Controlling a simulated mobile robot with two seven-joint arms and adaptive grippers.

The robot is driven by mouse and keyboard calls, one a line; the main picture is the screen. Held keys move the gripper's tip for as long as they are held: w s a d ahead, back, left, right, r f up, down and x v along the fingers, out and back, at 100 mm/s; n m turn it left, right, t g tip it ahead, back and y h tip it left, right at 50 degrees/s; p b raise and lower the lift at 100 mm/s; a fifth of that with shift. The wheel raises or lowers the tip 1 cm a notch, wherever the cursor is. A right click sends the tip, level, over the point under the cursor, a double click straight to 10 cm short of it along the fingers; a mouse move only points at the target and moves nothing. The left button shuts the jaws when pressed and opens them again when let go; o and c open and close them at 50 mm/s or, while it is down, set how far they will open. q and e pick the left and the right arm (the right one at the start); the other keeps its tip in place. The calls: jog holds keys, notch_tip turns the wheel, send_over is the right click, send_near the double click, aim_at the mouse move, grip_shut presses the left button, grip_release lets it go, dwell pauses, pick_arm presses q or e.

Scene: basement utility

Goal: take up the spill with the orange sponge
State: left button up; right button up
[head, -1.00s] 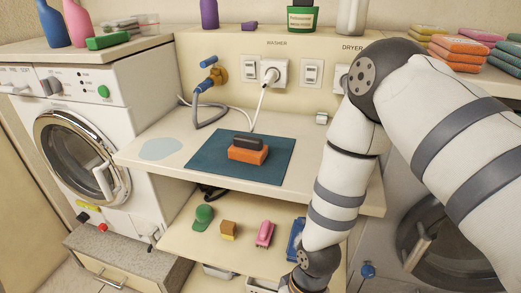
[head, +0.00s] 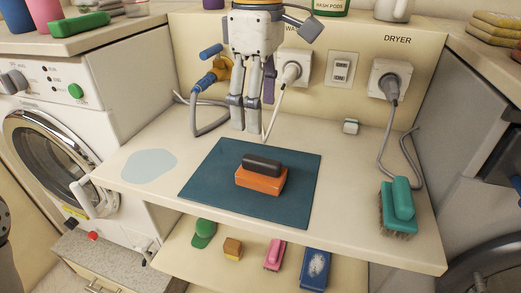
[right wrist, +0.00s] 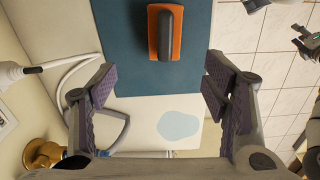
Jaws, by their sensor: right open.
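The orange sponge (head: 261,182) with its dark grey handle lies on the blue mat (head: 215,197) on the counter. It also shows at the top of the right wrist view (right wrist: 154,38). The spill (head: 150,164) is a pale blue patch on the counter, left of the mat; the right wrist view shows it too (right wrist: 179,126). My right gripper (head: 244,132) points down, behind the sponge in the head view. Its fingers (right wrist: 160,88) are spread apart and empty, not touching the sponge. Of my left side, only unclear dark parts show at picture edges.
A teal brush (head: 398,205) stands at the counter's right end. Plugs and hoses, including the dryer plug (head: 391,82), hang at the back wall. The lower shelf holds a green cap-like item (head: 203,233), a pink item (head: 274,255) and a blue brush (head: 315,268). Counter around the spill is clear.

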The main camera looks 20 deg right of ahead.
aim_at(262, 160)
jog(key=f, duration=0.3)
jog(key=s+f, duration=0.1)
jog(key=f, duration=0.7)
jog(key=shift+s+d+f, duration=0.1)
jog(key=shift+s+f, duration=0.05)
jog(key=shift+f, duration=0.4)
jog(key=c, duration=1.3)
